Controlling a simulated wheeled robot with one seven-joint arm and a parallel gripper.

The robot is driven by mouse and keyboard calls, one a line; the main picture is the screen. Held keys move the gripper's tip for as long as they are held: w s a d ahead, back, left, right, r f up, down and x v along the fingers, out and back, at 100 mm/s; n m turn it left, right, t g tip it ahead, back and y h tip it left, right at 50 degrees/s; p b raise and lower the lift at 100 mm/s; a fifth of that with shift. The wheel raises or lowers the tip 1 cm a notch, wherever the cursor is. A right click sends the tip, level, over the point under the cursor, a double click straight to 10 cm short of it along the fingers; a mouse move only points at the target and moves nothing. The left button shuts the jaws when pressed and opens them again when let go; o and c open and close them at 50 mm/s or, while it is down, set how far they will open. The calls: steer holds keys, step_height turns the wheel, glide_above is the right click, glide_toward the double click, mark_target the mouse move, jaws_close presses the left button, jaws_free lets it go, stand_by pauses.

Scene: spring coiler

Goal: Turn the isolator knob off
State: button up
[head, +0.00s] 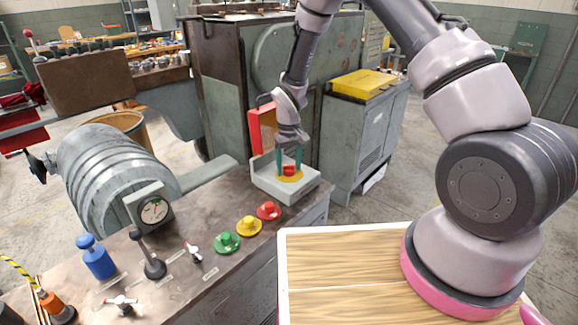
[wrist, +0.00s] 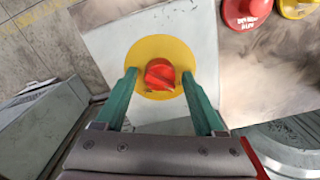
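The isolator knob (wrist: 160,74) is red and sits on a round yellow plate (wrist: 152,48) on a light grey housing (wrist: 105,42). In the head view the knob (head: 290,170) is partly hidden by my gripper, on the grey housing (head: 272,186) at the bench's far right corner. My gripper (wrist: 159,76) is open, with its green fingers on either side of the knob. A gap seems to show between each fingertip and the knob in the wrist view. In the head view my gripper (head: 289,163) points down over the knob.
Red (head: 269,211), yellow (head: 249,226) and green (head: 227,242) buttons stand on the bench near the housing. A red panel (head: 262,130) rises behind it. A grey cabinet (head: 362,135) stands to the right.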

steer(key=shift+r, duration=0.1)
step_height(320, 180, up, 11)
stand_by(0.7)
step_height(320, 180, up, 11)
steer(key=m+t, duration=0.1)
steer(key=m, duration=0.1)
glide_above(289, 166)
steer(key=d, duration=0.6)
steer(key=s+d+r+m+t+y, duration=0.1)
steer(key=s+d+r, duration=0.2)
steer(key=r, duration=0.2)
steer(key=s+d+r+m+t, duration=0.1)
steer(key=s+d+r, duration=0.15)
steer(key=r, duration=0.35)
steer(key=s+d+r+m+t, duration=0.1)
steer(key=s+d+r, duration=0.2)
steer(key=s, duration=0.3)
steer(key=s+d+r+m+t, duration=0.1)
steer(key=s+d+r+m, duration=0.1)
steer(key=s, duration=0.4)
steer(key=s+d+r+m+t+y, duration=0.1)
steer(key=s+d+r+m+t, duration=0.1)
steer(key=s+d+r, duration=0.2)
steer(key=v, duration=0.3)
steer(key=shift+s+f, duration=0.2)
steer(key=shift+a, duration=0.1)
